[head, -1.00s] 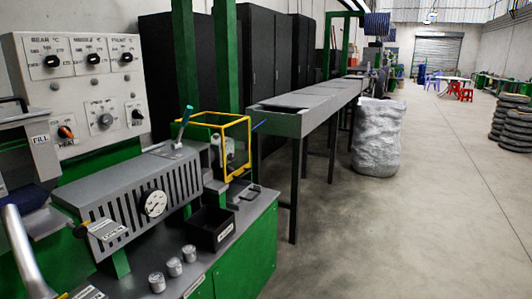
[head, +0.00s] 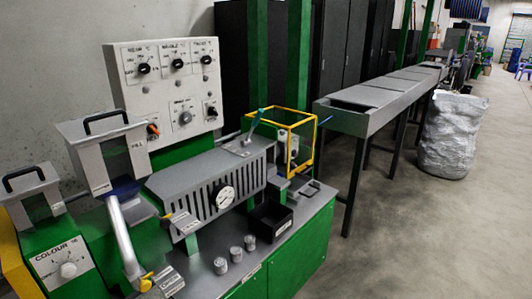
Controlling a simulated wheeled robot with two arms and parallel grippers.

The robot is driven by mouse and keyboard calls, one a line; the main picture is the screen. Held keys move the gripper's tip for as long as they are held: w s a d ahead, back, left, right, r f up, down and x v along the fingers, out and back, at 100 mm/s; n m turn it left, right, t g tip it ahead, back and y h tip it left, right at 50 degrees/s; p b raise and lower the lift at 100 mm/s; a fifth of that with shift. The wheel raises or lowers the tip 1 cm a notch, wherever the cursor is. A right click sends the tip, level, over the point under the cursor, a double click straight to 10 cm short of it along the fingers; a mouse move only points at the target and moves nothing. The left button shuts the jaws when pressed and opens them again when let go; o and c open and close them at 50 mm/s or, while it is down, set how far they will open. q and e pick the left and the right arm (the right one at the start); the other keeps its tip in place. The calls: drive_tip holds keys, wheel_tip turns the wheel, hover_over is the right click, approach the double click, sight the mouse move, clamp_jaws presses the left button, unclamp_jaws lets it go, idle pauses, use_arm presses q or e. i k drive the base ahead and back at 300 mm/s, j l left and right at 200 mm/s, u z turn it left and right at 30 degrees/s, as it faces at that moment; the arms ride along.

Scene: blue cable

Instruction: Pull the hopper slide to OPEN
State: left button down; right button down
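A grey hopper (head: 108,160) with a black handle on its lid and a FILL label stands at the left of the machine, in front of the white control panel. A dark blue part shows under it, and a pale grey tube (head: 124,243) runs down from there to a yellow end. A small labelled grey plate (head: 184,224) with a dark and yellow end sits right of the tube. Another labelled plate (head: 170,281) is lower down. Their lettering is too small to read surely, and I cannot tell which part is the slide. Neither of my grippers is in view.
A smaller hopper (head: 34,196) stands far left above a COLOUR dial box. A slotted grey barrel cover (head: 205,180) with a gauge, several small metal cups (head: 235,254) and a black bin (head: 271,220) are nearby. A long trough (head: 362,120) stands behind right.

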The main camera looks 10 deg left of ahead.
sight(144, 211)
drive_tip(key=j+u, duration=0.1)
drive_tip(key=u, duration=0.6)
drive_tip(key=j+u, duration=0.15)
drive_tip(key=u, duration=0.2)
